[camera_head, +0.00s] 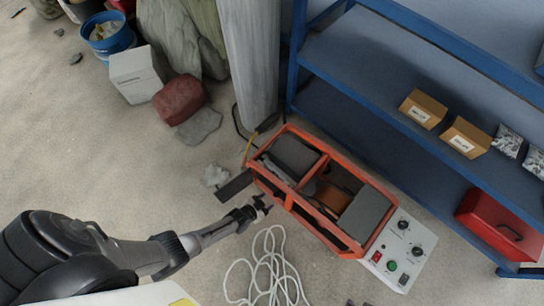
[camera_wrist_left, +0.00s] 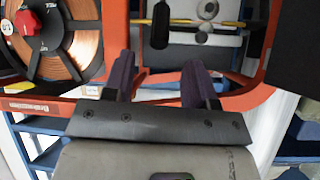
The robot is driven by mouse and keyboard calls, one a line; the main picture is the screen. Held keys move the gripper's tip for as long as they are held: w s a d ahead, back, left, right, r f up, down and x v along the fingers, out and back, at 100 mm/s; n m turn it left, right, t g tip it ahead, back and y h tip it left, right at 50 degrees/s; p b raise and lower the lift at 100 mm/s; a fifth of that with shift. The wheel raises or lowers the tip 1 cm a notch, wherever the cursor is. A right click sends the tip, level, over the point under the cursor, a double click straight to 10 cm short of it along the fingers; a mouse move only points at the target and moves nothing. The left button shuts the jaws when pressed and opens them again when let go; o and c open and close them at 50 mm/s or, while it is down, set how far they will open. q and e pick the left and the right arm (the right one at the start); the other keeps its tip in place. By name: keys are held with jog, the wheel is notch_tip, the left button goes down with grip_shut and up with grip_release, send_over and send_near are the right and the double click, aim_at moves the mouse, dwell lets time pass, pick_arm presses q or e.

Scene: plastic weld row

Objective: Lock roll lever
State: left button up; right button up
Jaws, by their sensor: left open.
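An orange-framed machine (camera_head: 290,187) stands on the floor in the head view. My left gripper (camera_head: 264,203) is at its near left side, low by the orange frame. In the left wrist view my left gripper (camera_wrist_left: 158,72) is open, its two dark fingers pointing at the machine with nothing between them. A dark upright handle-like piece (camera_wrist_left: 160,24), possibly the roll lever, is beyond the fingertips, apart from them. A copper-coloured roll (camera_wrist_left: 78,45) with a red knob (camera_wrist_left: 28,22) is left of the fingers. Whether the lever is locked cannot be told. My right gripper is not in view.
A white control panel (camera_head: 402,250) adjoins the machine's right end. White cable (camera_head: 262,272) lies coiled on the floor near my left arm. A blue shelf (camera_head: 345,105) stands behind, close to the machine, with a grey pillar (camera_head: 250,60).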

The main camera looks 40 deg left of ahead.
pick_arm(q)
jog(key=shift+p+v, duration=0.85)
jog(key=shift+v, duration=1.15)
